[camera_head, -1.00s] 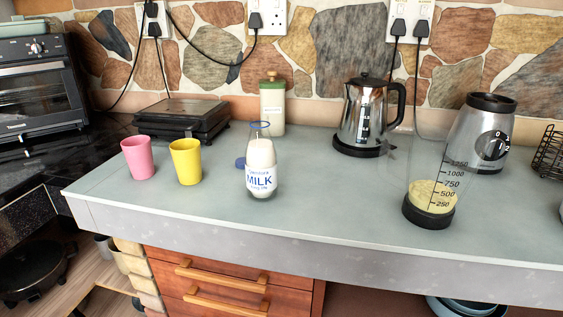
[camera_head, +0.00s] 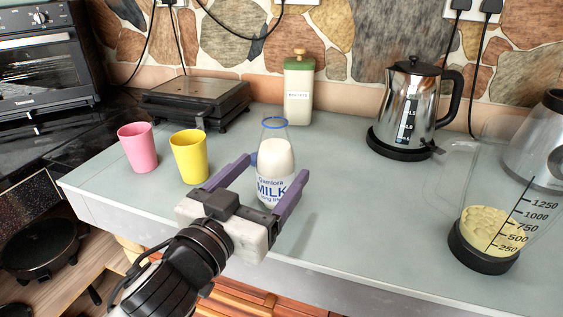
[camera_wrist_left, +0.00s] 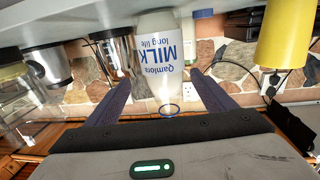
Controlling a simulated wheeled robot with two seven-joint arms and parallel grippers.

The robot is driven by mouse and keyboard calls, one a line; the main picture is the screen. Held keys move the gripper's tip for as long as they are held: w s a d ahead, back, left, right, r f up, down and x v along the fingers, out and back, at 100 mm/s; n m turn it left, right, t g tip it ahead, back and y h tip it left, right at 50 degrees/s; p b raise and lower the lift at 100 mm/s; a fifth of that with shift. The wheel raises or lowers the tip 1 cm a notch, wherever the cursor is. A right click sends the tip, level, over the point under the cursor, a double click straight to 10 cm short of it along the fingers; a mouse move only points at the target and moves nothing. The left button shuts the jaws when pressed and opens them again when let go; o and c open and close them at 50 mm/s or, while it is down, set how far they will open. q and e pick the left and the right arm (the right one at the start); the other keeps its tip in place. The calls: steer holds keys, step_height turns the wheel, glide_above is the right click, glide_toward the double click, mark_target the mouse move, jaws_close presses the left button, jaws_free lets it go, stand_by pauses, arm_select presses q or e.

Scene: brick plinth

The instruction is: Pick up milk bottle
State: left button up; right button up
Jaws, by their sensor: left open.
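The milk bottle (camera_head: 275,165) is clear glass with white milk, blue lettering and a blue ring at its mouth. It stands upright on the grey-green counter. My left gripper (camera_head: 270,178) is open, with one purple finger on each side of the bottle's lower part in the head view. In the left wrist view the bottle (camera_wrist_left: 160,65) appears upside down between the open fingers (camera_wrist_left: 161,95). I cannot tell whether either finger touches it. A small blue lid lies behind the left finger, mostly hidden. My right gripper is not in view.
A yellow cup (camera_head: 188,158) and a pink cup (camera_head: 138,148) stand left of the bottle. A green-lidded jar (camera_head: 299,92) is behind it. A kettle (camera_head: 408,105) and a blender jug (camera_head: 492,225) stand right, with free counter (camera_head: 350,200) between.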

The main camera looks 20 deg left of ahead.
arm_select(q)
steer(key=w, duration=0.3)
steer(key=shift+d+r, duration=0.1)
steer(key=shift+d, duration=0.1)
steer(key=w, duration=0.4)
steer(key=shift+w, duration=0.4)
steer(key=shift+w+f, duration=0.2)
steer(key=shift+w, duration=0.15)
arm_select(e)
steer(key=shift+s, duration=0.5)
arm_select(q)
steer(key=shift+c, duration=0.4)
steer(key=c, duration=1.4)
steer(key=shift+r, duration=0.15)
steer(key=shift+c, duration=1.2)
steer(key=shift+r+p, duration=0.2)
steer(key=shift+p, duration=0.1)
